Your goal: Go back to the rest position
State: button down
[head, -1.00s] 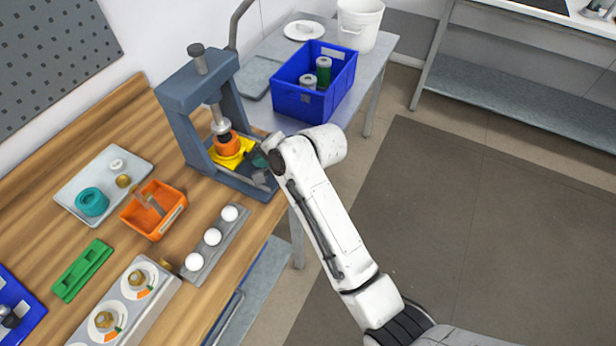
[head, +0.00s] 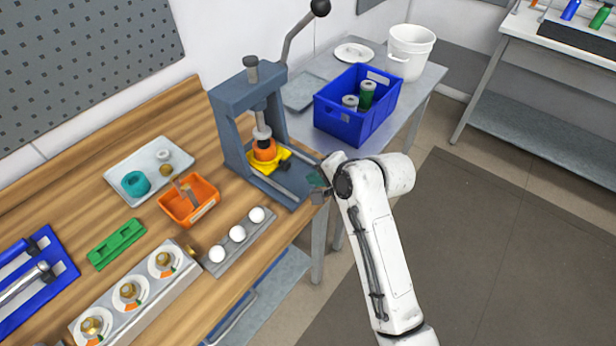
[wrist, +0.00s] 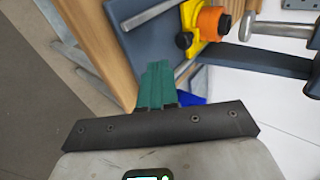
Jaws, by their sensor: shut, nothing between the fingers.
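My gripper (head: 318,188) is at the front right edge of the wooden bench, beside the base of the blue-grey press (head: 238,135). In the wrist view its green fingers (wrist: 156,84) are together with nothing between them. An orange part (head: 264,150) sits in a yellow holder (head: 268,162) under the press ram. The orange part also shows in the wrist view (wrist: 212,22), apart from the fingers. My white arm reaches up from the lower right in the head view.
A blue bin (head: 345,121) with cylinders and a white bucket (head: 410,55) stand on the grey side table (head: 428,80). An orange bin (head: 205,208), a grey strip (head: 243,247) with white balls and a dial panel (head: 150,300) are on the bench. Floor right of my arm is clear.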

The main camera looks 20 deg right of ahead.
jog(key=v, duration=0.6)
jog(key=s+d+f+n+g+h, duration=0.1)
jog(key=s+d+f+n+g, duration=0.1)
jog(key=s, duration=0.9)
jog(key=s+d+f+n+g+h, duration=0.2)
jog(key=s+d+f+n, duration=0.2)
jog(key=s+f, duration=0.3)
jog(key=s+d+f+n+g+h, duration=0.2)
jog(key=s+d+f+n+g, duration=0.1)
jog(key=s, duration=1.1)
notch_tip(320, 180, down, 2)
jog(key=shift+s+d+f+n, duration=0.25)
jog(key=shift+d+n, duration=0.3)
jog(key=shift+n, duration=0.55)
jog(key=c, duration=1.8)
grip_release()
